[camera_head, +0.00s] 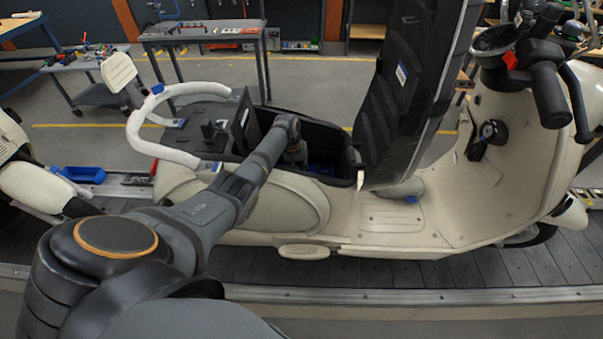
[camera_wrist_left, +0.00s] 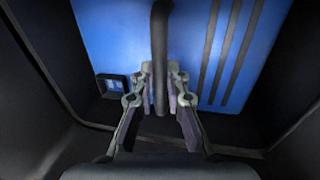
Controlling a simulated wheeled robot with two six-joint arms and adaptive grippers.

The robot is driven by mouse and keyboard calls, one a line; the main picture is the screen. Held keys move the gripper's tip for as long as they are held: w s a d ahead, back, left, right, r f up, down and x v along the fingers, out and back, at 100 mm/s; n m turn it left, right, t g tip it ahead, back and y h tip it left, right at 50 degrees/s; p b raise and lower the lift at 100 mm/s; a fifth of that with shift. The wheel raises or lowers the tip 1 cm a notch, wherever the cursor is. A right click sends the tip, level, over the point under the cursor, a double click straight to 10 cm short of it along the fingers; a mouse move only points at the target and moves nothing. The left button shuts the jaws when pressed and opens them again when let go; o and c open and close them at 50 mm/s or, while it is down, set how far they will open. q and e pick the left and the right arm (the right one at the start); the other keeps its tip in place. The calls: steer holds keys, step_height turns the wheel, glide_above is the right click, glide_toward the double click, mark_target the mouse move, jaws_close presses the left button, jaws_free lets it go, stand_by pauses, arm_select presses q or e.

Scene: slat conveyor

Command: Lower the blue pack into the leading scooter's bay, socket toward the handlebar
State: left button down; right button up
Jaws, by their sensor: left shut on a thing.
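The cream scooter (camera_head: 385,222) stands on the conveyor with its seat (camera_head: 415,75) tipped up and its dark bay (camera_head: 335,137) open. Its handlebar (camera_head: 548,80) is at the right. My left gripper (camera_head: 297,160) reaches down into the bay. In the left wrist view my left gripper (camera_wrist_left: 160,92) is shut on the dark handle of the blue pack (camera_wrist_left: 120,35). The pack has dark stripes on its right and a small black-framed socket (camera_wrist_left: 113,85) on its left. Dark bay walls surround the pack. In the head view only a little of the pack (camera_head: 322,169) shows. Its seating depth is unclear.
The raised seat stands close to the right of my left arm. A white rear rail (camera_head: 165,150) curves at the left of the bay. Part of another cream scooter (camera_head: 35,185) is at the left edge, near a blue tray (camera_head: 82,174). Workbenches (camera_head: 205,35) stand behind.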

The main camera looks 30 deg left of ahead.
arm_select(q)
steer(key=c, duration=1.3)
jaws_free()
steer(key=f, duration=0.1)
steer(key=s+d+f, duration=0.1)
steer(key=shift+s+f, duration=0.25)
steer(key=shift+f, duration=0.05)
steer(key=shift+s+f+g, duration=0.1)
steer(key=shift+f+g, duration=0.05)
steer(key=shift+g, duration=0.15)
steer(key=r, duration=0.3)
steer(key=a+r, duration=0.1)
steer(key=r, duration=0.3)
steer(key=a+r, duration=0.1)
steer(key=r, duration=0.2)
steer(key=shift+w+r, duration=0.35)
steer(key=shift+a, duration=0.1)
